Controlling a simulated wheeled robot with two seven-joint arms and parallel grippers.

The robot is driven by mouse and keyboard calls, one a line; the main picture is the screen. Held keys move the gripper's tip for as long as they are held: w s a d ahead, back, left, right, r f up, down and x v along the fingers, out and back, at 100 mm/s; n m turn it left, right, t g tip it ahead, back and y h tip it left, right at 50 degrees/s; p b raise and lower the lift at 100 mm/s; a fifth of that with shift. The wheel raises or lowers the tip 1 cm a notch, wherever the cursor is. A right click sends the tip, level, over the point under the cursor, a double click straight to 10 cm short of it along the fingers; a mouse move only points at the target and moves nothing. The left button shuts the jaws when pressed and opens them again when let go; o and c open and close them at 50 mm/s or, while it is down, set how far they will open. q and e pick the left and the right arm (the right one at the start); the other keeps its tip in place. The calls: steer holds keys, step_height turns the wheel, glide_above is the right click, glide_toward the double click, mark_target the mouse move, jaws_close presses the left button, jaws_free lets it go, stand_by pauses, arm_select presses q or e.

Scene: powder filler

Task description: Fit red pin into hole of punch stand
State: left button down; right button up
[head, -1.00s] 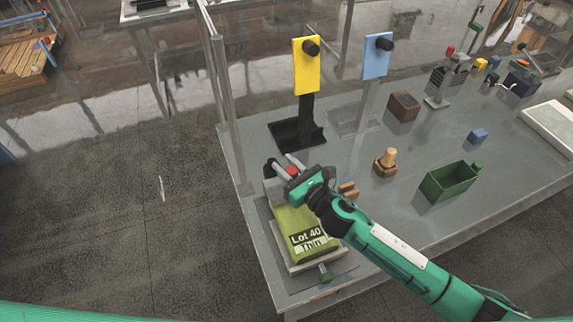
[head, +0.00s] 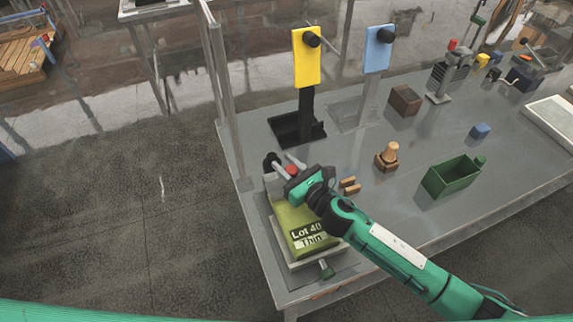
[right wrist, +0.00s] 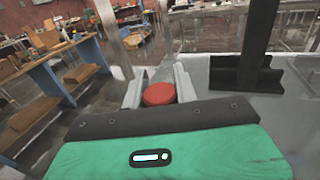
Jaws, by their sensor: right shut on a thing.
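My right gripper (head: 285,165) is shut on the red pin (head: 291,170) at the near left of the table, over the far end of a green-yellow bag marked Lot 40 Thin (head: 287,216). In the right wrist view the pin's round red top (right wrist: 158,94) sits between the two grey fingers (right wrist: 157,90); its lower part is hidden. A grey stand with a black stack and red top (head: 440,80) is at the back right; I cannot tell whether it is the punch stand. No hole is clearly visible. My left gripper is not in view.
The bag lies on a grey platform (head: 325,252) near the front left corner. Yellow (head: 306,65) and blue (head: 376,52) panels stand behind. A brown peg block (head: 388,160), green bin (head: 450,180) and blue block (head: 480,131) are to the right.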

steer(key=shift+f+b, duration=0.75)
steer(key=shift+f, duration=0.1)
stand_by(0.3)
steer(key=o, duration=1)
steer(key=shift+o, duration=0.2)
steer(key=b+v, duration=0.4)
steer(key=v, duration=0.8)
steer(key=shift+s+d+f, duration=0.15)
steer(key=shift+d, duration=0.05)
steer(key=shift+s+d, duration=0.45)
steer(key=shift+s, duration=0.05)
steer(key=shift+r, duration=0.2)
